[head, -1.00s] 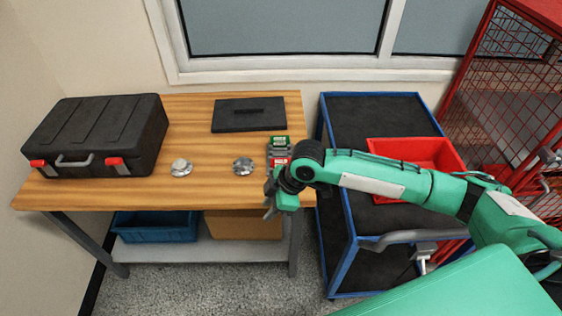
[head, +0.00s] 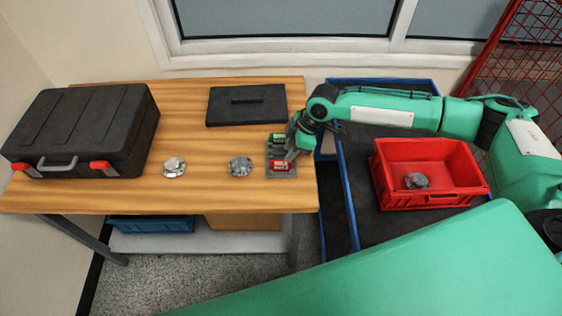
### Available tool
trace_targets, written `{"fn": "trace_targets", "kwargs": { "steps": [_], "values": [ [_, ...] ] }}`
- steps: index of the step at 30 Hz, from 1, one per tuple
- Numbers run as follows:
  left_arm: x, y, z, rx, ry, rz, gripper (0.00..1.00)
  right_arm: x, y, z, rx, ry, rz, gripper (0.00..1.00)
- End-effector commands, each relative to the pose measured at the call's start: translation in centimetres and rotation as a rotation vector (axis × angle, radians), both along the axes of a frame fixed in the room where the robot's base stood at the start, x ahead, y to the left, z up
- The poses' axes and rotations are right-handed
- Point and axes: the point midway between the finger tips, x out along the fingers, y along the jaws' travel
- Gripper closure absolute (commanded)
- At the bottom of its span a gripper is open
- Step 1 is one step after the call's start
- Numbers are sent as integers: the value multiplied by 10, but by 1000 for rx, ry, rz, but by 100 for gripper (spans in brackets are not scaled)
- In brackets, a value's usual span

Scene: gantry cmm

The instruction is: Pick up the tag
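A small grey holder (head: 272,172) stands at the right front part of the wooden table. A green tag (head: 277,136) is at its back and a red tag (head: 279,165) at its front, both with white markings. My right gripper (head: 290,154) points down over the holder's right side, close to the red tag. Its fingers are small and partly merge with the holder, so I cannot tell whether they touch a tag or how far apart they are. My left gripper is out of view.
Two silver round parts (head: 240,166) (head: 174,167) and a black case (head: 85,130) stand on the wooden table (head: 215,195), with a flat black lid (head: 246,104) behind. A red bin (head: 431,201) holding a grey part (head: 417,180) sits on the blue-framed cart (head: 362,205).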

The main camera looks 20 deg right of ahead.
Motion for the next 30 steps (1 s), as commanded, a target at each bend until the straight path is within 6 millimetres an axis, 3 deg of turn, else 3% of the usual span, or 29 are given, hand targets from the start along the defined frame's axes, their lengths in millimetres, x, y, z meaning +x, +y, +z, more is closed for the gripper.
{"fn": "trace_targets", "kwargs": {
  "steps": [5, 14, 21, 29, 30],
  "values": [
    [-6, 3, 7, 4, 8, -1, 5, 3, 9, -22, 0, 0, 0, 70],
    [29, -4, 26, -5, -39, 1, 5, 4, 17, -44, -2, 2, -1, 70],
    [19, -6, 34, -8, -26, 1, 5, 6, 26, -74, -2, 1, 0, 70],
    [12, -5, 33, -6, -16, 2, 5, 7, 26, -78, 0, -1, -1, 70],
    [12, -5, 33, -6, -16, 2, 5, 7, 26, -78, -1, 0, -1, 74]
  ]
}}
